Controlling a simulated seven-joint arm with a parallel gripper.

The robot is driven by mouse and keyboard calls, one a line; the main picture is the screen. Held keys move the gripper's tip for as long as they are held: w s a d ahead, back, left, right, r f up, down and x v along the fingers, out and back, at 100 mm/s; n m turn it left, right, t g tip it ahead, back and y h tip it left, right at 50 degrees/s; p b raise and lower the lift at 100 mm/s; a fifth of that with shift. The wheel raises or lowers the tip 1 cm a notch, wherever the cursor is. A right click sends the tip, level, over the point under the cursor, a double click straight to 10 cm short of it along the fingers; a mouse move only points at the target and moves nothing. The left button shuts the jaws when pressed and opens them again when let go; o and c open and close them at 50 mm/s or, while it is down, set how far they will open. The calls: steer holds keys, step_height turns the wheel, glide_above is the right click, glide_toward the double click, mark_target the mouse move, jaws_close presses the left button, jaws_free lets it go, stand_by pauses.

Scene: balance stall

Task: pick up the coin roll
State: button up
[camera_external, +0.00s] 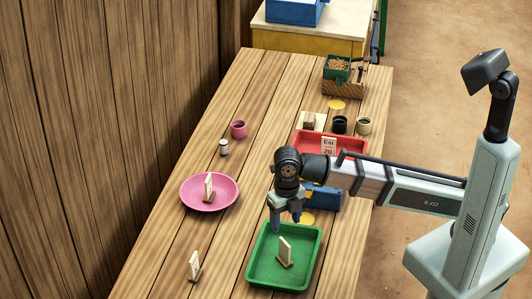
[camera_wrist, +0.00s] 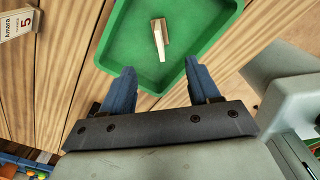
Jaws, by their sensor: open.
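A small pale upright cylinder with a darker top (camera_external: 224,147) stands on the table left of my arm in the external view. It may be the coin roll, but it is too small to tell. My gripper (camera_external: 286,222) is open and empty, pointing down near the far edge of the green tray (camera_external: 254,272). In the wrist view the two blue fingers (camera_wrist: 159,68) are apart, with the green tray (camera_wrist: 105,42) beyond them. The tray holds a small card on a wooden stand (camera_wrist: 160,38). No clear coin roll shows in the wrist view.
A pink plate (camera_external: 229,188) with a card stand lies left of my gripper. A pink cup (camera_external: 238,129), a red tray (camera_external: 357,146) and a dark cup (camera_external: 339,124) stand farther back. A blue object (camera_external: 322,199) sits beside my gripper. A card (camera_external: 194,266) stands at front left.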

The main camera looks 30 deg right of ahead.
steer(key=w+d+f+m, duration=0.15)
steer(key=w+d, duration=0.35)
steer(key=w, duration=0.7)
steer(key=w+d+m, duration=0.3)
steer(key=w+d, duration=0.2)
steer(key=w, duration=0.8)
steer(key=w+d+f+m, duration=0.1)
steer(key=w+d+m, duration=0.3)
steer(key=w, duration=0.8)
steer(key=m+t, duration=0.1)
steer(key=m, duration=2.2)
glide_toward(224, 142)
steer(key=shift+y, duration=0.3)
steer(key=f, duration=0.4)
steer(key=d+f, duration=0.1)
steer(key=f, duration=0.1)
steer(key=shift+f, duration=0.35)
steer(key=shift+w+a+f, duration=0.15)
steer(key=shift+w+f, duration=0.05)
steer(key=shift+f, duration=0.7)
steer(key=shift+w+a+f, duration=0.15)
steer(key=shift+f, duration=0.75)
steer(key=shift+w+a+f, duration=0.15)
steer(key=shift+w+f, duration=0.05)
steer(key=shift+f, duration=0.7)
